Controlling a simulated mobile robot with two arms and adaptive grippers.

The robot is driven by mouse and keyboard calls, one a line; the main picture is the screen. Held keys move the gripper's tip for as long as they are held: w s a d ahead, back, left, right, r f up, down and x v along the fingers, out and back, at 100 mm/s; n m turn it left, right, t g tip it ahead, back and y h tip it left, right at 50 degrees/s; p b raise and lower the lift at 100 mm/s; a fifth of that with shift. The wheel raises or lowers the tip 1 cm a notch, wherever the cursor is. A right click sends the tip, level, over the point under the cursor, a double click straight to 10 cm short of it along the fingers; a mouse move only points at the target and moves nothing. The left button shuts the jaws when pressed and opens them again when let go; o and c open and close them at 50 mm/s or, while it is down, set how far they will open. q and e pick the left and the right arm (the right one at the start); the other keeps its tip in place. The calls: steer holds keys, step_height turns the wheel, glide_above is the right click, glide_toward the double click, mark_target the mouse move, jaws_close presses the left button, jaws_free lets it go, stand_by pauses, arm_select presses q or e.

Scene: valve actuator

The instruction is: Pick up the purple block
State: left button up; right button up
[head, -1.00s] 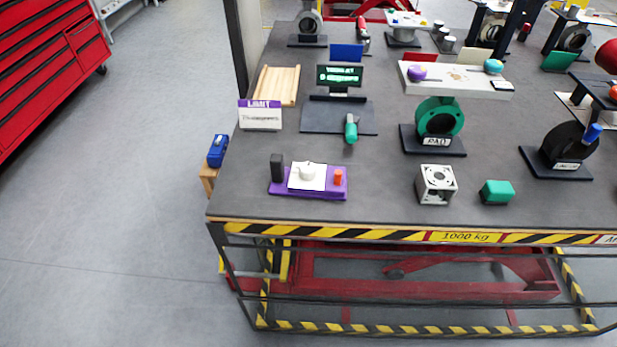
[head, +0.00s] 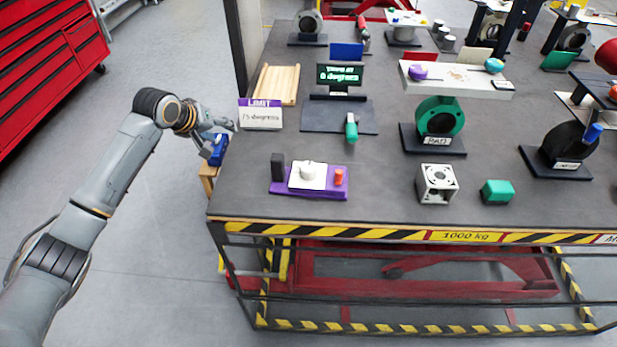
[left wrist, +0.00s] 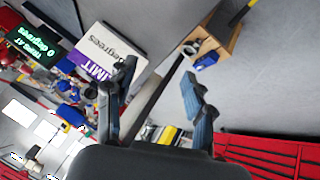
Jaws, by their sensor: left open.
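Purple shows in several places on the table, and I cannot tell for sure which is the purple block. A purple base (head: 308,191) with a white knob and an orange button lies near the front left edge. A small rounded purple piece (head: 418,72) sits on the white beam. A sign with a purple "LIMIT" band (head: 261,115) stands at the left edge; it also shows in the left wrist view (left wrist: 106,52). My left gripper (head: 220,136) is open and empty beside this sign, at the table's left edge. The left wrist view shows its spread fingers (left wrist: 158,84). My right gripper is not in view.
A blue object (head: 218,150) on a wooden block hangs at the left edge, close to my left gripper. A green display (head: 339,75), a wooden tray (head: 277,85), a white fan-like cube (head: 437,183) and a green block (head: 497,191) stand on the table.

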mark_target(277, 159)
arm_select(q)
steer(key=s+d+r+m+g+y, duration=0.1)
steer(key=s+d+r+m+g, duration=0.1)
steer(key=s+d+r, duration=0.45)
steer(key=s+d+r+m+g+y, duration=0.1)
steer(key=s+d+r+m, duration=0.15)
steer(key=s+d, duration=0.55)
steer(key=shift+n, duration=0.45)
steer(key=x, duration=0.5)
steer(key=shift+w+d+f, duration=0.1)
steer(key=shift+w+d, duration=0.05)
steer(key=shift+w, duration=0.25)
steer(key=shift+d+x, duration=0.15)
steer(key=shift+x, duration=1.4)
steer(key=shift+d+x, duration=0.1)
steer(key=shift+x, duration=1.45)
steer(key=shift+c, duration=0.2)
jaws_close()
